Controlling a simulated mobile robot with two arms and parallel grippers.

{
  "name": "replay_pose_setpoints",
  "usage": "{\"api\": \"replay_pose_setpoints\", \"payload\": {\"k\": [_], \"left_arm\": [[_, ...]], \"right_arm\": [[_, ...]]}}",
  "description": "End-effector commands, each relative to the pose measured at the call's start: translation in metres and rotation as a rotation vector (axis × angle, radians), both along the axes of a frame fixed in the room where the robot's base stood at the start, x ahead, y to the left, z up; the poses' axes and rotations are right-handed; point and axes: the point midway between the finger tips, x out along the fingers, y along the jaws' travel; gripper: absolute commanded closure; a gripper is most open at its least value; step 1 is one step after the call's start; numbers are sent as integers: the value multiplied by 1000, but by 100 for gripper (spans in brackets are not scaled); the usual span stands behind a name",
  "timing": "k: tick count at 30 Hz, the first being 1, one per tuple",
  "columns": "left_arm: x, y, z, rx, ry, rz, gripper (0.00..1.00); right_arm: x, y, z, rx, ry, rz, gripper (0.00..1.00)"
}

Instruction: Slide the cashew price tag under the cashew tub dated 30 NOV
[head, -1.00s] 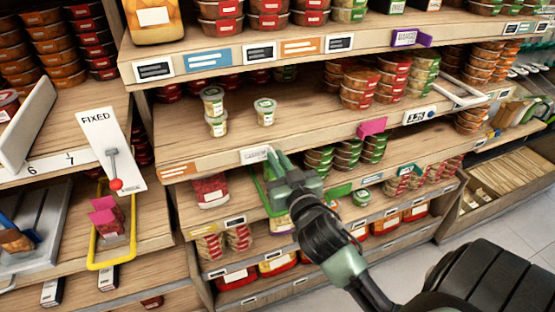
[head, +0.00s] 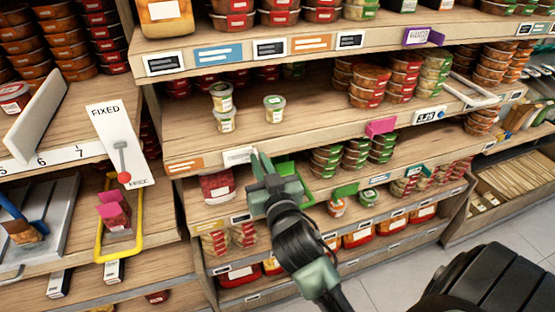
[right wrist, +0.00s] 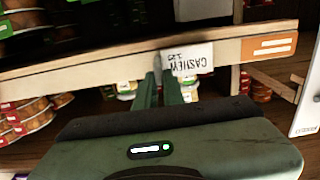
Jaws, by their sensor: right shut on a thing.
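The cashew price tag (head: 238,156) is a small white card at the front edge of the middle shelf. In the right wrist view the tag (right wrist: 193,60) reads CASHEW, upside down. My right gripper (head: 256,157) is shut on its end; the fingers (right wrist: 163,70) also show in the right wrist view. Behind the tag on that shelf stand two small stacked tubs (head: 223,106) with pale contents, and a single similar tub (head: 274,108) to their right. Their dates are too small to read, so I cannot tell which is 30 NOV. My left gripper is not in view.
An orange label (head: 184,163) is on the shelf edge left of the tag. A pink tag (head: 381,126) sticks out farther right. The boards around the small tubs are clear. A lever plate marked FIXED (head: 118,145) stands at left.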

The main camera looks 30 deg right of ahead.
Motion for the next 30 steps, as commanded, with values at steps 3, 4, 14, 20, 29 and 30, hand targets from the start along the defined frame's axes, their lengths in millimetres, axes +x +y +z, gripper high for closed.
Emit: {"api": "replay_pose_setpoints", "payload": {"k": [3, 4, 14, 20, 29, 30], "left_arm": [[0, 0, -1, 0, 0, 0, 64], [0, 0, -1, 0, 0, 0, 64], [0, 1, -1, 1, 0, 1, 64], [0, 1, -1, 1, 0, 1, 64], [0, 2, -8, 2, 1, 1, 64], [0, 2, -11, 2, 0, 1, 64]], "right_arm": [[2, 8, -1, 1, 2, -1, 100], [2, 9, 0, 0, 2, 0, 100], [2, 8, 0, -2, 1, -1, 72], [2, 8, 0, -2, 1, -1, 69], [-16, 13, -3, 0, 3, 0, 69], [-23, 14, -3, 1, 3, -1, 69]]}}
